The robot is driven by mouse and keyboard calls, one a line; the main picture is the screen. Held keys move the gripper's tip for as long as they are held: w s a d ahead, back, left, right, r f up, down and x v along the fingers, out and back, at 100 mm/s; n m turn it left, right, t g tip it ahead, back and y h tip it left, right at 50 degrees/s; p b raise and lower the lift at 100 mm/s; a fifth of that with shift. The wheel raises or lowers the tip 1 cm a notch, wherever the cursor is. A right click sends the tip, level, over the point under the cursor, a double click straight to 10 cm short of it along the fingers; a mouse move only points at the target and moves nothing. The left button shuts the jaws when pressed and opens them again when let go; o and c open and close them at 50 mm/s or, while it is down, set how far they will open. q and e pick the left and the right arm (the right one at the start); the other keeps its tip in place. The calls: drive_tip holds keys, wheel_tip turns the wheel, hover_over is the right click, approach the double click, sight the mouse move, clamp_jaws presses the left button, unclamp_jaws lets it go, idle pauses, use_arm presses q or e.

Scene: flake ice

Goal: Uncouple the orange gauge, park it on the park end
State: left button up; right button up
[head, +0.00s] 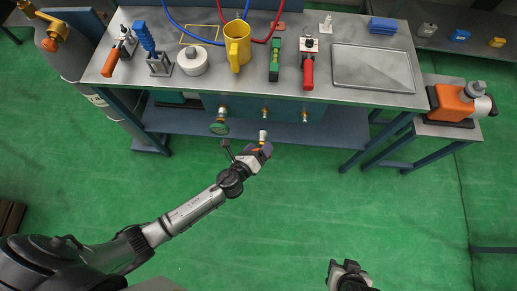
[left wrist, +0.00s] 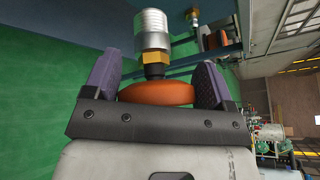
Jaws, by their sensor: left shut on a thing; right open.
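My left gripper (head: 262,147) is shut on the orange gauge, just in front of the bench's front panel. In the left wrist view the orange gauge (left wrist: 157,93) sits between the two dark finger pads (left wrist: 155,85). A brass nut and a silver coupling (left wrist: 152,30) rise from it, pointing away from the gripper. The coupling's far end looks free, apart from the brass-tipped fitting (left wrist: 192,16) beyond it. The front panel carries a left fitting (head: 222,112), a middle fitting (head: 265,113) and a right fitting (head: 305,116). I cannot tell which is the park end. My right gripper (head: 348,272) is open and empty over the floor.
The green floor (head: 310,215) before the bench is clear.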

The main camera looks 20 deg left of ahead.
sight(260, 136)
use_arm(q)
drive_tip(key=shift+w+a, duration=0.2)
drive_tip(key=shift+w, duration=0.5)
drive_tip(key=shift+w+a, duration=0.25)
drive_tip(key=shift+w, duration=0.4)
drive_tip(key=shift+w+a, duration=0.2)
drive_tip(key=shift+w, duration=0.5)
drive_tip(key=shift+w+a, duration=0.2)
drive_tip(key=shift+w, duration=0.3)
drive_tip(key=shift+w+a, duration=0.25)
drive_tip(key=shift+w, duration=0.4)
drive_tip(key=shift+w+a, duration=0.2)
drive_tip(key=shift+w, duration=0.4)
drive_tip(key=o, duration=1.5)
drive_tip(key=c, duration=0.3)
drive_tip(key=shift+s+r+p, duration=0.15)
drive_tip(key=shift+s+p, duration=0.15)
drive_tip(key=shift+s, duration=0.1)
drive_tip(key=shift+c, duration=0.2)
